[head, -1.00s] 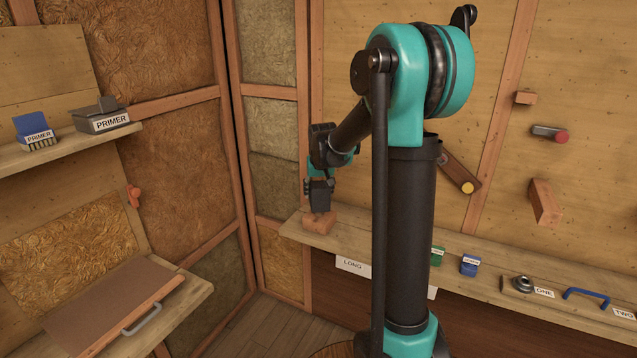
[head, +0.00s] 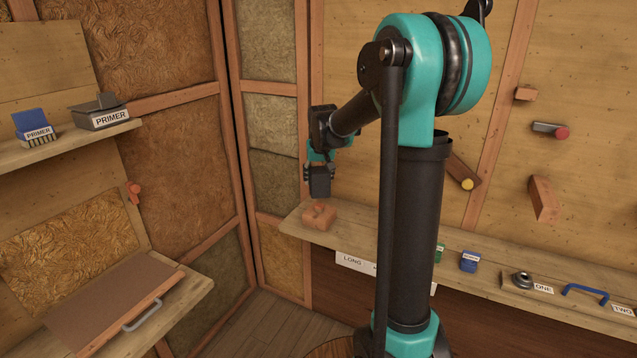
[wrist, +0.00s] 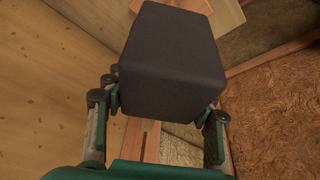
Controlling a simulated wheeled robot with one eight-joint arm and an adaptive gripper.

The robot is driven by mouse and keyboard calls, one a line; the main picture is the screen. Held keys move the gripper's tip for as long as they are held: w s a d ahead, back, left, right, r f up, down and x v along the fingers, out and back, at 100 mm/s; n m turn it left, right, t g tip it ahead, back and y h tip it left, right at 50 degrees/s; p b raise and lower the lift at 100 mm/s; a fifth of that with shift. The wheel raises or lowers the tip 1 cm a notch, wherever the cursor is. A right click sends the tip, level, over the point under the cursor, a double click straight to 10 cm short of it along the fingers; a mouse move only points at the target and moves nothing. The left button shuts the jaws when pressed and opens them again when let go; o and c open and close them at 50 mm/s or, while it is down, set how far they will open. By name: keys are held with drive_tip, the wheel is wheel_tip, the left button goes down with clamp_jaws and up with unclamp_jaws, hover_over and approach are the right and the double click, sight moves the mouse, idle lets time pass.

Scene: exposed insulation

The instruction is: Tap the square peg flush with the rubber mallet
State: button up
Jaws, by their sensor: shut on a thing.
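My gripper (head: 320,169) is shut on a dark block-shaped head, taken to be the rubber mallet (head: 320,186). In the wrist view the mallet (wrist: 172,60) sits between the two fingers and fills the upper middle; any handle is hidden. In the head view it hangs a little above a reddish wooden block (head: 313,216) at the left end of the wall shelf, with a gap between. The block's top shows a small dark recess or raised part; I cannot tell the square peg apart or how high it stands.
A left shelf holds two primer items (head: 104,112). My own arm hides part of the wall shelf.

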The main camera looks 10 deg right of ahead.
drive_tip(key=shift+f, duration=2.65)
drive_tip(key=shift+r, duration=2.25)
drive_tip(key=shift+f, duration=2.6)
drive_tip(key=shift+r, duration=2.25)
